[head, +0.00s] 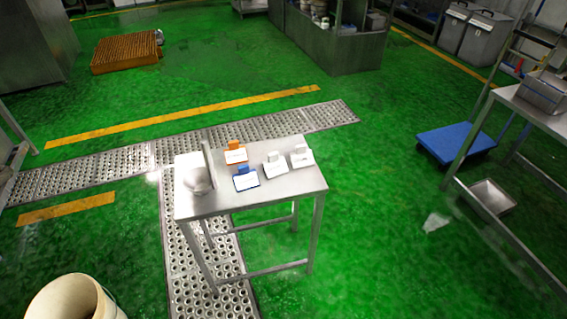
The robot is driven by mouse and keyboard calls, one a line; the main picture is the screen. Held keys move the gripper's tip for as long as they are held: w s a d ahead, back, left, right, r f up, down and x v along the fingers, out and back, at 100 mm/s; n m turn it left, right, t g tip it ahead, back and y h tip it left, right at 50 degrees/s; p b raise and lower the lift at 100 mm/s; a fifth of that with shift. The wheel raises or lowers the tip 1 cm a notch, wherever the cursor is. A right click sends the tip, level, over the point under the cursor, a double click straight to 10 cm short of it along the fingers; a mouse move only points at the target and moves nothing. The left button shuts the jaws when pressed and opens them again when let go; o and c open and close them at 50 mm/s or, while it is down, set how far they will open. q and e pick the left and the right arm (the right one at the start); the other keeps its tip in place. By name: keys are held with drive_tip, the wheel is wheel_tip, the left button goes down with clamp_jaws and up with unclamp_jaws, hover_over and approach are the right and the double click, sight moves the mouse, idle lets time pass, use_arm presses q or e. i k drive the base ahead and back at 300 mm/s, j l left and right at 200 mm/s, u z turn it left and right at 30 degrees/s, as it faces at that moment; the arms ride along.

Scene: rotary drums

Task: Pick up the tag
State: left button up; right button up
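Several tags lie on a small steel table (270,199) in the middle of the head view. One tag is orange and white (236,156), towards the back. A blue and white tag (246,182) lies in front of it, nearer the table's front edge. Two white tags lie to the right, one left (275,169) and one at the far right (302,160). Neither of my grippers is in view.
A metal bowl-like item (198,184) stands at the table's left end. A cream bucket (72,300) is at the bottom left. A blue platform (456,142) and a steel table (530,105) stand at the right. Green floor around the table is largely clear.

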sight(275, 165)
drive_tip(key=i+l+z, duration=0.25)
drive_tip(key=z, duration=0.15)
drive_tip(key=i+l+z, duration=0.6)
drive_tip(key=z, duration=0.2)
drive_tip(key=i+z, duration=0.4)
drive_tip(key=i+u, duration=0.1)
drive_tip(key=i, duration=0.35)
drive_tip(key=i+l+u, duration=0.1)
drive_tip(key=i, duration=0.35)
drive_tip(key=i+j+u, duration=0.15)
drive_tip(key=i+u, duration=0.15)
drive_tip(key=u, duration=0.2)
drive_tip(key=i+u, duration=0.3)
drive_tip(key=u, duration=0.2)
drive_tip(key=i+l+u, duration=0.1)
drive_tip(key=i+u, duration=0.2)
drive_tip(key=u, duration=0.2)
drive_tip(key=i+l+u, duration=0.25)
drive_tip(key=u, duration=0.25)
drive_tip(key=i+u, duration=0.25)
drive_tip(key=u, duration=0.2)
drive_tip(key=i+l+u, duration=0.15)
drive_tip(key=u, duration=0.3)
drive_tip(key=i+l+u, duration=0.2)
drive_tip(key=u, duration=0.3)
drive_tip(key=i+l+u, duration=0.2)
drive_tip(key=u, duration=0.25)
drive_tip(key=i+l+u, duration=0.1)
drive_tip(key=l+u, duration=0.65)
drive_tip(key=u, duration=0.15)
